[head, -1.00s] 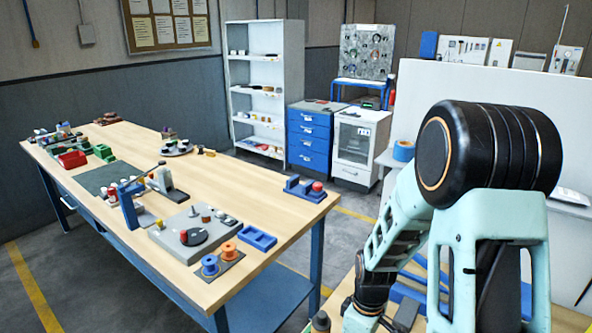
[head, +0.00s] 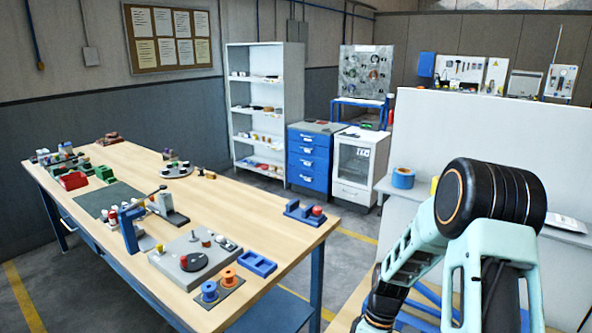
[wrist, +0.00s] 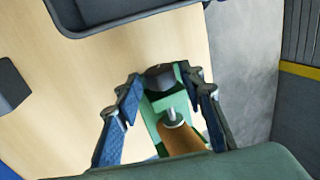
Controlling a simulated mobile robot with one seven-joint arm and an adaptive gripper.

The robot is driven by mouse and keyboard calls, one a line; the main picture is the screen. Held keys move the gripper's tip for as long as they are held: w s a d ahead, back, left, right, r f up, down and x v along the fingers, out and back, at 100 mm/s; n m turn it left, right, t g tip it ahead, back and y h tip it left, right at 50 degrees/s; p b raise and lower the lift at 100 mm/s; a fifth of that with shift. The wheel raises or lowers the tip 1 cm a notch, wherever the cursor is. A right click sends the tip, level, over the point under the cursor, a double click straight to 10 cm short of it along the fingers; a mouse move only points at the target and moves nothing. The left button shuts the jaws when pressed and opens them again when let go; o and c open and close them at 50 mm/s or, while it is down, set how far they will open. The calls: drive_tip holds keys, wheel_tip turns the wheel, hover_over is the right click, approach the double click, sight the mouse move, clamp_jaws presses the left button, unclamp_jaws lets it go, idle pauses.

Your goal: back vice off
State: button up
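In the wrist view, a green vice-like body (wrist: 153,118) with a dark block (wrist: 160,77) at its far end stands on a pale wooden top. A metal screw or pin (wrist: 172,117) and a brown cylinder (wrist: 184,140) lie along it, close to my palm. My gripper (wrist: 165,88) is open, with one blue finger on each side of the green body. Gaps show beside the dark block; contact lower down is hidden. In the head view my gripper is out of sight below the lower edge, and I cannot make out this green body there.
In the wrist view, a dark tray (wrist: 130,18) lies beyond the gripper and a dark block (wrist: 10,86) at the left. The top ends at the right, above grey floor. In the head view, the long bench (head: 235,205) carries several fixtures; a white partition (head: 490,135) stands behind my arm.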

drive_tip(key=shift+c, duration=0.6)
drive_tip(key=c, duration=0.6)
drive_tip(key=b, duration=0.1)
drive_tip(key=t+h+b, duration=0.1)
drive_tip(key=t+b, duration=0.1)
drive_tip(key=shift+s+a+f+h, duration=0.15)
drive_tip(key=shift+s+a+h, duration=0.15)
drive_tip(key=shift+h, duration=0.1)
drive_tip(key=shift+r+t+b, duration=0.25)
drive_tip(key=shift+t+b, duration=0.2)
drive_tip(key=shift+t, duration=0.05)
drive_tip(key=shift+f+t+h+b, duration=0.3)
drive_tip(key=shift+h+b, duration=0.1)
drive_tip(key=shift+b, duration=0.65)
drive_tip(key=shift+s+a+b, duration=0.15)
drive_tip(key=shift+b, duration=0.5)
drive_tip(key=t+h+b, duration=0.1)
drive_tip(key=t+b, duration=0.1)
drive_tip(key=b, duration=0.4)
drive_tip(key=shift+s+a+h, duration=0.1)
drive_tip(key=shift+h, duration=0.2)
